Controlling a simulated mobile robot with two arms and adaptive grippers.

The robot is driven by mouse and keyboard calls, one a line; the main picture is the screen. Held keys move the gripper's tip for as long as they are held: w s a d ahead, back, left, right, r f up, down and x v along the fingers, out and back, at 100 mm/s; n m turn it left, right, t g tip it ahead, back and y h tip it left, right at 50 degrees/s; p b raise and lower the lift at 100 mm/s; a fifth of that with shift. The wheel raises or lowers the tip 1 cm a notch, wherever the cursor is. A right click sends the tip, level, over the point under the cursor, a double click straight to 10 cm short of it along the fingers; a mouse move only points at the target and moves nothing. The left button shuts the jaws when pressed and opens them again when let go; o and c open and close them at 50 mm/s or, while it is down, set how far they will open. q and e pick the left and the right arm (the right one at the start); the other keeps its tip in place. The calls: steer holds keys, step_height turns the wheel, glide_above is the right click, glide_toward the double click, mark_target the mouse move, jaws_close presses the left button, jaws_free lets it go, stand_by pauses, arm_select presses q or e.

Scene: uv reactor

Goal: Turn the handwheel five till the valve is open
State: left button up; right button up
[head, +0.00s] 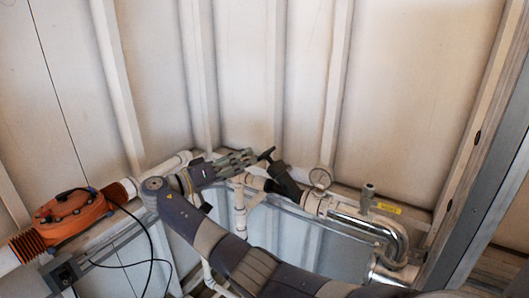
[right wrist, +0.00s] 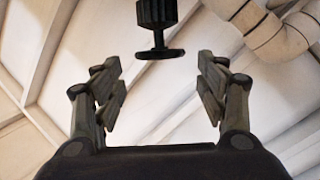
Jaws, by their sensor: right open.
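A black handwheel (head: 266,154) on a short stem sticks out up and to the left from a black valve body (head: 284,180) in the pipe line. In the right wrist view the handwheel (right wrist: 160,54) shows edge-on as a thin dark disc, top centre, with its ribbed black body (right wrist: 157,13) above it. My right gripper (head: 246,159) is just left of the handwheel. In the right wrist view its open fingers (right wrist: 160,88) stand apart and empty, pointing towards the wheel, which lies between their lines and seems beyond the tips. My left gripper is not in view.
White pipes run along the wall. A pressure gauge (head: 320,178) and a shiny curved metal pipe (head: 400,240) are right of the valve. An orange round housing (head: 73,212) with black cables is at the left. A pale pipe elbow (right wrist: 262,25) shows in the right wrist view.

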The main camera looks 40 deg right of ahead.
mark_target(263, 154)
steer(key=d+p, duration=0.1)
steer(key=d, duration=0.1)
steer(key=d+p, duration=0.1)
steer(key=d, duration=0.4)
steer(key=shift+s+d+r+p, duration=0.1)
steer(key=shift+s+d+p, duration=0.2)
steer(key=shift+s+p, duration=0.1)
steer(key=shift+d, duration=0.5)
steer(key=c, duration=0.8)
